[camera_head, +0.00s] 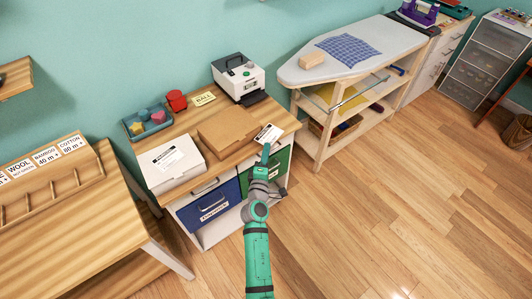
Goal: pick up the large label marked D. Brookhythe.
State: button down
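A white label (268,133) with dark print lies at the right front of the wooden cabinet top (230,155). Another white label (167,158) with dark print is on top of a white box (172,163) at the left of the cabinet top. The print on both is too small to read, so I cannot tell which is marked D. Brookhythe. My gripper (265,152) is at the cabinet's front edge, just below the right label in the picture. Its fingers look narrow from here, and I cannot tell whether they are open. No held thing shows.
A brown cardboard box (227,129) lies between the labels. Behind are a label printer (238,76), a yellow card (204,98), a red item (176,100) and a teal tray (134,126). An ironing table (350,55) stands right. The floor (400,200) at right is clear.

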jog(key=shift+r, duration=0.25)
jog(key=s+a+r, duration=0.1)
jog(key=s+r, duration=0.1)
jog(key=s, duration=0.5)
jog(key=s+a+r, duration=0.1)
jog(key=s+r, duration=0.2)
jog(key=s, duration=0.4)
jog(key=shift+a, duration=0.1)
